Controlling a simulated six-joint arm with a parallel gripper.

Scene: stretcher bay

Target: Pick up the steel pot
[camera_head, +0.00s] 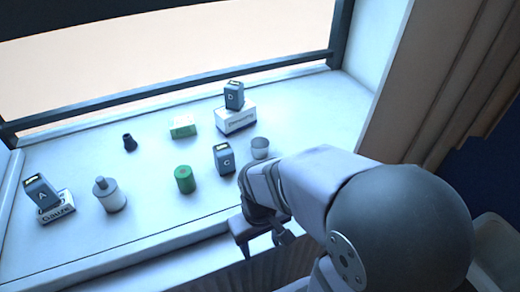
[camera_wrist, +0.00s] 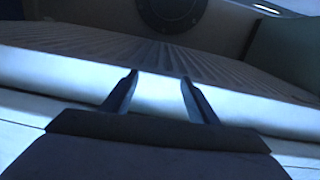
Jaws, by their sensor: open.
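The steel pot (camera_head: 260,148) appears as a small grey, open-topped cup on the white sill, right of the dark box marked C (camera_head: 225,158). My gripper (camera_head: 263,250) is at the sill's front edge, below and apart from the pot in the head view. My arm partly hides it there. In the wrist view, my gripper (camera_wrist: 158,80) has its two fingers apart with nothing between them. The pot does not show in the wrist view.
On the sill (camera_head: 150,215) stand a green can (camera_head: 185,179), a pale bottle (camera_head: 109,195), a small dark piece (camera_head: 130,142), a green-and-white box (camera_head: 183,127), box D (camera_head: 234,95) on a white box (camera_head: 236,119), and box A (camera_head: 40,191) on a gauze box (camera_head: 56,207).

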